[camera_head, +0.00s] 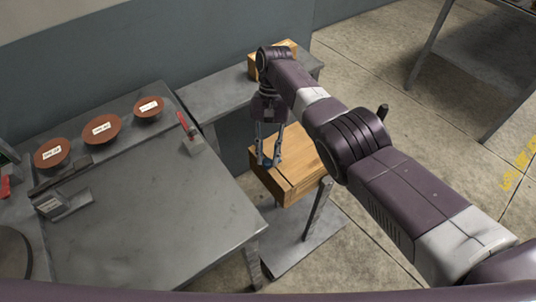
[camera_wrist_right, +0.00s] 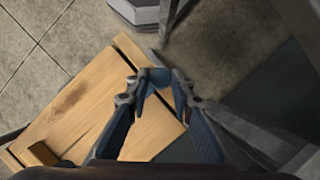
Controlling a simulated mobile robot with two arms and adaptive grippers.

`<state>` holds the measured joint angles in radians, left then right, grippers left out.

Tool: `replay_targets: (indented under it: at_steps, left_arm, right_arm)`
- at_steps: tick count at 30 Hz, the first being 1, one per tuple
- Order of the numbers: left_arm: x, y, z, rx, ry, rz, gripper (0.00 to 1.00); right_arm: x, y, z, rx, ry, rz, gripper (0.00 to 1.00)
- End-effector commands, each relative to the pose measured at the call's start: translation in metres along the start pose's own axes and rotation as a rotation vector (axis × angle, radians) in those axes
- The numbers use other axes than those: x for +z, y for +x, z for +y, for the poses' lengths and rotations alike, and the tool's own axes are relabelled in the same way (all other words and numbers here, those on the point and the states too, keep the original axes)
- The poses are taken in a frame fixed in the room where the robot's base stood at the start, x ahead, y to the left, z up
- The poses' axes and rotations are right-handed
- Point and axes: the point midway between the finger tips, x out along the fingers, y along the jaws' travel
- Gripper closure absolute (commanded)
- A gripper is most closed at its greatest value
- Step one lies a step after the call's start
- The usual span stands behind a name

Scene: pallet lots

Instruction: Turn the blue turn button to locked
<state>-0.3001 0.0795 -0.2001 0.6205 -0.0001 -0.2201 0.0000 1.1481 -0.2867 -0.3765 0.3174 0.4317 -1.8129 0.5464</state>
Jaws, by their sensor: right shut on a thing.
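The blue turn button (camera_wrist_right: 159,77) shows between the fingertips of my right gripper (camera_wrist_right: 158,85) in the right wrist view. It sits at the edge of a wooden box (camera_wrist_right: 85,110). My left gripper is not in view.
The box stands on a metal stand (camera_head: 318,210). Another wooden box (camera_head: 285,48) sits on a bench behind.

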Motion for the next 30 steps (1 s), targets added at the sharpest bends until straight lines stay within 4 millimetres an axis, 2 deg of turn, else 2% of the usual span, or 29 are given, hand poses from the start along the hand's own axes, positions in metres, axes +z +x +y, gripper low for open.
replay_targets:
  at_steps: [4,5,9,17,22,27,30]
  left_arm:
    - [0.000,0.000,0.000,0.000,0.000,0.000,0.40]
    - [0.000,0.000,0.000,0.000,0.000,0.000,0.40]
    - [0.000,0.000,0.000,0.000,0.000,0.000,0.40]
    - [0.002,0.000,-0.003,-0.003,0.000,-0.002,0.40]
    - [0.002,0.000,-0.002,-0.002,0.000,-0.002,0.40]
    - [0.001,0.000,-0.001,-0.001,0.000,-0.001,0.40]
    - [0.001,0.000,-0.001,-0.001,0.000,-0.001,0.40]
  right_arm:
    - [0.000,0.001,0.000,0.000,0.000,-0.001,1.00]
    - [0.000,0.001,0.000,0.000,0.000,-0.001,0.76]
    - [0.000,0.000,0.000,0.000,0.000,-0.001,0.61]
    - [0.000,0.000,0.000,0.000,0.001,0.000,0.61]
    - [0.002,-0.007,-0.001,-0.002,-0.001,0.001,0.61]
    - [0.010,-0.025,0.000,-0.002,-0.002,0.003,0.61]
    - [0.020,-0.051,-0.001,-0.003,-0.001,0.005,0.61]
